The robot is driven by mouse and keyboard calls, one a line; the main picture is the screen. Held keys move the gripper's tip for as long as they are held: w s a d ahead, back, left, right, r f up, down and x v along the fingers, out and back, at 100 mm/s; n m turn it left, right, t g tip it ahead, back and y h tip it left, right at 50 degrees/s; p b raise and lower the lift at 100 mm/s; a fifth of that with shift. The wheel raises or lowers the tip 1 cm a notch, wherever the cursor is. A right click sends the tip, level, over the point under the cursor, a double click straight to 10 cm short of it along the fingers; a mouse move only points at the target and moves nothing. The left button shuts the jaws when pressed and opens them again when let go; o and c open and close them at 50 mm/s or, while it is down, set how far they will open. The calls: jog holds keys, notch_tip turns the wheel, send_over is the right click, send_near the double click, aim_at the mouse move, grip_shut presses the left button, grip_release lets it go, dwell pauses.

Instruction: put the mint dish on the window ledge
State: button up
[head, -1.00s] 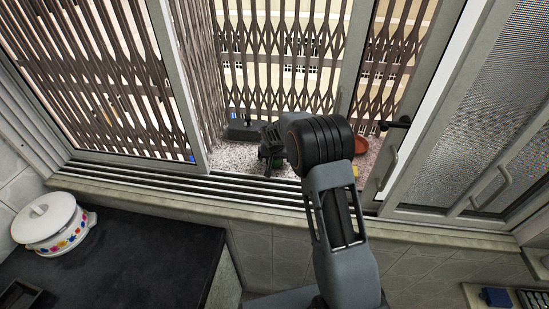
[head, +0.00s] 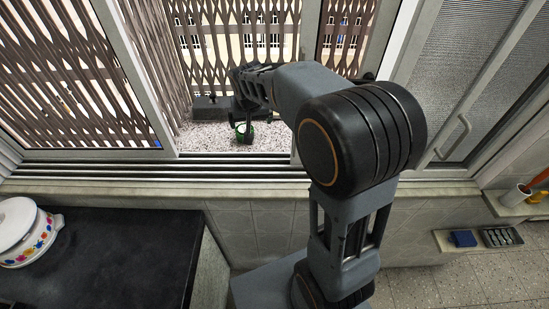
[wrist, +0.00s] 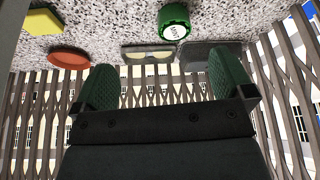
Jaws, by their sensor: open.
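The mint dish (wrist: 174,22) is a small round green dish with a white, lettered face. It rests on the speckled window ledge (wrist: 110,30). In the head view the dish (head: 240,131) shows beside my gripper's dark fingers on the pale ledge (head: 205,137). My gripper (wrist: 165,84) is open, with its green-padded fingers apart and nothing between them in the wrist view. The dish sits apart from the pads there, above the gap in the picture.
A red-orange dish (wrist: 68,58), a yellow item (wrist: 43,22), a small pale tray (wrist: 147,54) and a dark grey box (wrist: 212,56) share the ledge. Metal lattice bars (head: 240,40) close its far side. Window frames flank the opening. A white pot (head: 28,236) stands on the dark counter.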

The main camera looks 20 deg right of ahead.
jog(key=s+n+y, duration=0.1)
jog(key=s+n, duration=0.1)
jog(key=s, duration=1.9)
jog(key=shift+d+r, duration=0.3)
jog(key=shift+r, duration=0.15)
jog(key=shift+s, duration=0.1)
